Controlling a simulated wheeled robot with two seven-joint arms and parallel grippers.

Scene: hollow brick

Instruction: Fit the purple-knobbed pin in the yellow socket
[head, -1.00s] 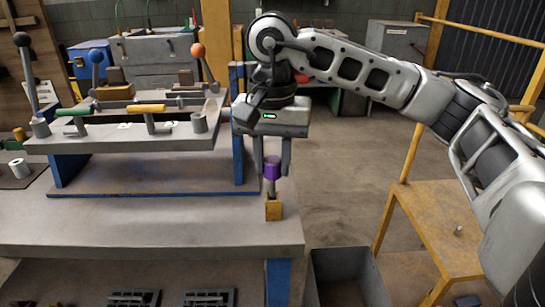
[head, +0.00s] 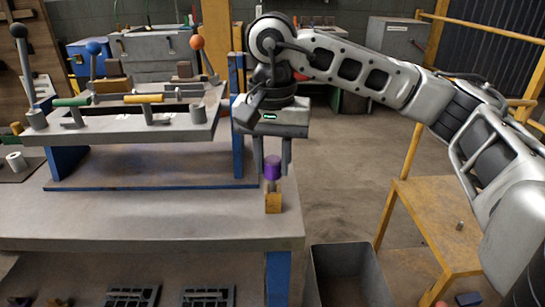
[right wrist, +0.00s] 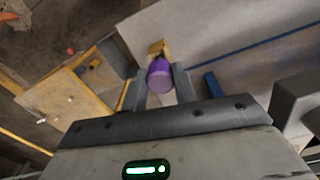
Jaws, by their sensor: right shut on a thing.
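The purple-knobbed pin (head: 272,168) is upright between the fingers of my right gripper (head: 272,172), which is shut on its knob. The yellow socket (head: 273,203) stands at the front right corner of the grey bench, directly below the pin. A short length of shaft shows between knob and socket; I cannot tell whether its tip is inside the socket. In the right wrist view, the purple knob (right wrist: 160,77) lies between the fingers and hides part of the yellow socket (right wrist: 157,48). My left gripper is not in view.
A raised grey panel (head: 130,128) with levers and green and yellow handles stands left of the gripper. A blue post (head: 237,120) is close beside it. A grey bin (head: 345,275) and a yellow table (head: 430,210) are to the right, below bench height.

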